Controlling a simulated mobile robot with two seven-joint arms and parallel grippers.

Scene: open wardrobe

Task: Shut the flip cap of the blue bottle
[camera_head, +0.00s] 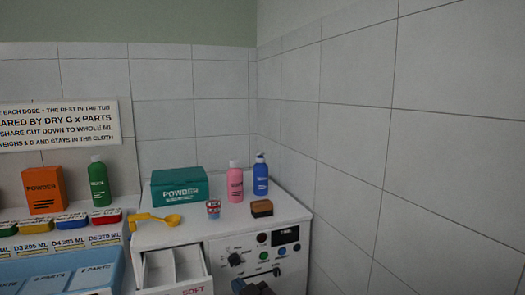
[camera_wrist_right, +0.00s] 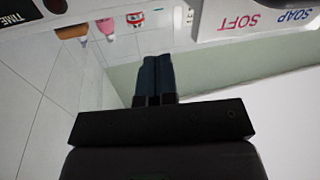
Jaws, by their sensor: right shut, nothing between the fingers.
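The blue bottle (camera_head: 261,180) stands upright on the white machine top, near the tiled corner, just right of the pink bottle (camera_head: 235,183). Its cap (camera_head: 260,158) is at the top and shows a pale spot; it is too small to tell how far the flip lid stands open. My right gripper (camera_head: 252,287) shows as a dark shape at the bottom edge, in front of the machine's face and well below the bottle. In the right wrist view its two fingers (camera_wrist_right: 155,58) are together and empty. My left gripper is not in view.
A brown sponge (camera_head: 262,208) lies in front of the blue bottle. A small cup (camera_head: 213,209), a green powder box (camera_head: 180,187) and a yellow scoop (camera_head: 167,219) are to the left. A drawer (camera_head: 173,266) stands open below. A tiled wall (camera_head: 350,150) closes the right side.

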